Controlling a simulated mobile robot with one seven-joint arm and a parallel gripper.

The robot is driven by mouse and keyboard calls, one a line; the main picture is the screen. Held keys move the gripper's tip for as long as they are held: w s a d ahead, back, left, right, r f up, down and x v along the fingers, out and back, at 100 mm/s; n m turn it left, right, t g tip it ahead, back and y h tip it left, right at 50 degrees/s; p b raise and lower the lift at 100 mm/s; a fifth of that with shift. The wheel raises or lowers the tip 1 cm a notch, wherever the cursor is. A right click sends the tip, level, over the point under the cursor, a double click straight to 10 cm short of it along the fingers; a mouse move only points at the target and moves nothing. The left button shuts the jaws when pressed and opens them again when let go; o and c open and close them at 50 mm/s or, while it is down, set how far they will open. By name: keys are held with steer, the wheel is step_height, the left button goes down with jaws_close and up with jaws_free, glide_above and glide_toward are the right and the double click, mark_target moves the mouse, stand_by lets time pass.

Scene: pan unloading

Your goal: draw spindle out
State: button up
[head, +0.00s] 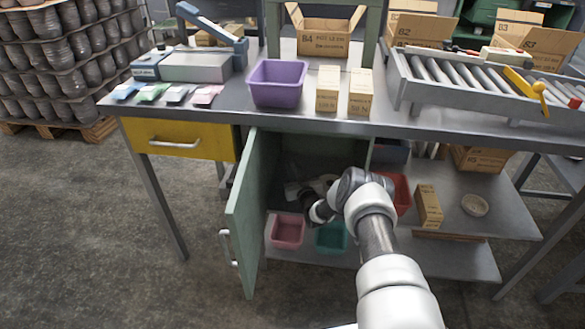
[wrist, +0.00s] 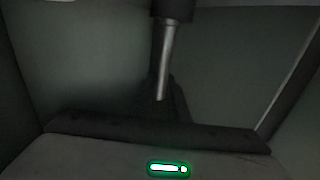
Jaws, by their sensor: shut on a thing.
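The spindle (wrist: 167,48) appears to be the slim bare-metal rod in the middle of the wrist view, with a thicker dark part at its top. My gripper (wrist: 163,92) is shut on its near end; the dark fingers are hard to make out in the shade. In the head view my gripper (head: 299,190) is inside the open cabinet under the workbench, and I cannot pick out the spindle there. The cabinet door (head: 245,205), pale green, stands open to the left of my arm. Whether the rod's far end touches anything is hidden in the dark.
A pink bin (head: 288,232) and a teal bin (head: 331,237) sit low below my arm. A red bin (head: 402,192) is just right of it. A purple bin (head: 277,84) and small cartons stand on the bench (head: 220,103) above. Open floor lies in front.

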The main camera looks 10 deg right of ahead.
steer(key=shift+r+p, duration=0.3)
steer(key=shift+r, duration=0.4)
jaws_close()
steer(key=shift+r+p, duration=1.3)
steer(key=shift+r, duration=0.85)
